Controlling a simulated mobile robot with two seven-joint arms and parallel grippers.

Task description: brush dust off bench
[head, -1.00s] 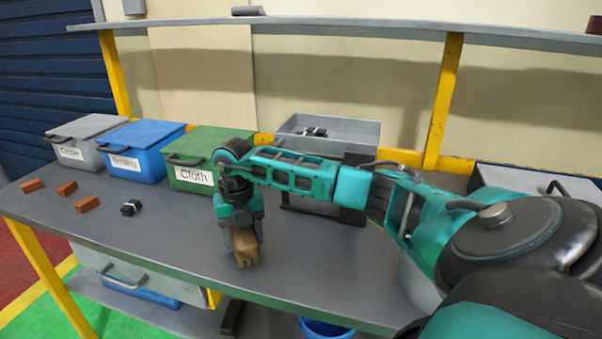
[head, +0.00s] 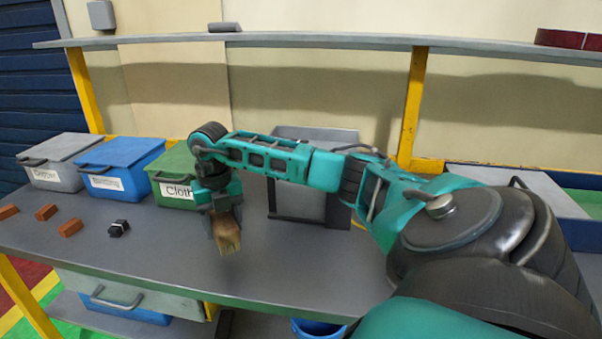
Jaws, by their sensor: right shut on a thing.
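The grey bench (head: 290,262) runs across the view. My right gripper (head: 222,212) is over the middle of the bench, in front of the green box labelled Cloth (head: 172,172). It is shut on a wooden-coloured brush (head: 228,236), which hangs tilted from the jaws. Its lower end is at or close above the bench top; I cannot tell if it touches. No dust can be made out on the bench. My left gripper is not in view.
A blue box (head: 120,165) and a grey box (head: 62,158) stand left of the green one. Several orange-brown blocks (head: 71,228) and a black part (head: 119,228) lie at the left. A grey bin (head: 316,140) stands behind my arm. A blue bucket (head: 318,329) is below the front edge.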

